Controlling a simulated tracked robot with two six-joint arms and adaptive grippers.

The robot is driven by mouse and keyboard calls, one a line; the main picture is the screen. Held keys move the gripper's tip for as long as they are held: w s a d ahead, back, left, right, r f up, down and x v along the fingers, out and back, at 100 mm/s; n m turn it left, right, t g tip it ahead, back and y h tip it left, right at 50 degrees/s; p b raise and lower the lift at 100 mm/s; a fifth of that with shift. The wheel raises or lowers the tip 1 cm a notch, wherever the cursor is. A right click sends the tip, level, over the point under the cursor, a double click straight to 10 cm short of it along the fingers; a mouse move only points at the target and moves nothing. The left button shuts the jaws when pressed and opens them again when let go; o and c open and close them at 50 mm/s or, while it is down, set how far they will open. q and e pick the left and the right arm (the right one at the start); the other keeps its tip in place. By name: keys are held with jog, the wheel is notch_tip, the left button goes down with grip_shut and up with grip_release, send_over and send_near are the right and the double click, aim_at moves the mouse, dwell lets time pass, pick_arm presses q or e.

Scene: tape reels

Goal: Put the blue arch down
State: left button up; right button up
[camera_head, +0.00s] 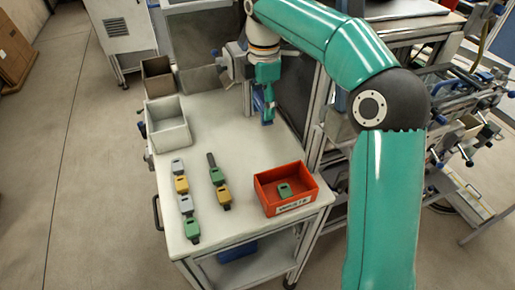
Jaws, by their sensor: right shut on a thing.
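My right gripper (268,103) points down over the back right part of the white table (235,145). It is shut on the blue arch (267,118), a small blue piece showing just below the fingertips. Its arch shape is too small to make out. I cannot tell whether the blue arch touches the tabletop or hangs just above it. My left gripper is not in view.
A red bin (266,198) with a green piece (285,190) stands at the front right. Two rows of grey, yellow and green pieces (181,185) lie at the left front. A grey bin (155,137) and a brown bin (157,86) stand at the left. The table's middle is clear.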

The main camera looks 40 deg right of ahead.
notch_tip(320, 180, down, 14)
jog(key=shift+r, duration=0.2)
jog(key=shift+b, duration=0.3)
jog(key=o, duration=1.2)
jog(key=shift+f, duration=0.1)
jog(key=shift+c, duration=0.2)
notch_tip(320, 180, up, 12)
jog(key=shift+r+p, duration=0.15)
jog(key=shift+p, duration=0.25)
jog(key=shift+s, duration=0.1)
